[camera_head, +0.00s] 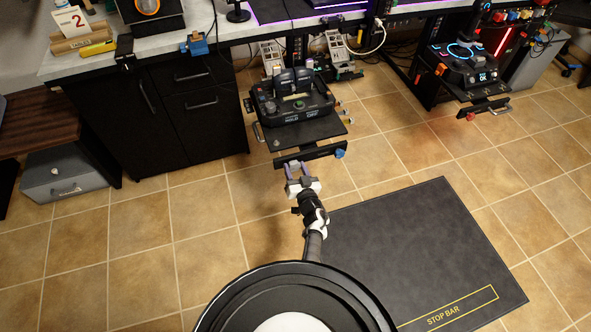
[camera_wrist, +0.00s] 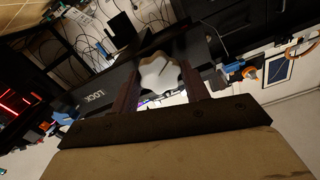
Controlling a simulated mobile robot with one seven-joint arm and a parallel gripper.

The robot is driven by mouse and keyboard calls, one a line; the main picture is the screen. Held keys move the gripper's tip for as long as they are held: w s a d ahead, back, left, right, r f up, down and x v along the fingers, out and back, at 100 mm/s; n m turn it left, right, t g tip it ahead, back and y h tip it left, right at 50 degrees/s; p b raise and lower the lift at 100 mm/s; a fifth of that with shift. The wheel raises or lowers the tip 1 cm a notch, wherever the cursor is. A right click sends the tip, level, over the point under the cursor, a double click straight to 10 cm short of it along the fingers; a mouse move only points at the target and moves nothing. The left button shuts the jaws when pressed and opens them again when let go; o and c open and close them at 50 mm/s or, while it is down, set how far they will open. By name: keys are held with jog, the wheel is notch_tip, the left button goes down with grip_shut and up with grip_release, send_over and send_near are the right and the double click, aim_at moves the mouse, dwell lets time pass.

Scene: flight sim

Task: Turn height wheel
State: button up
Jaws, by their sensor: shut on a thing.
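A pale grey, lobed knob (camera_wrist: 160,73), which looks like the height wheel, sits between the two fingers of my gripper (camera_wrist: 158,80) in the wrist view. My gripper is closed around it, one finger on each side. In the head view my gripper (camera_head: 299,169) reaches up to the front of the black bar (camera_head: 312,153) below the middle control stand (camera_head: 292,125). The wheel is not clearly visible there, being small and by the fingers. In the wrist view a dark bar marked LOCK (camera_wrist: 100,97) runs to the left of the wheel.
A blue knob (camera_head: 340,154) is at the bar's right end. A second control stand (camera_head: 462,68) is at the right. Black drawers (camera_head: 195,100) stand left of the middle stand.

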jog(key=o, duration=1)
jog(key=shift+p+v, duration=3.2)
jog(key=shift+v, duration=3.75)
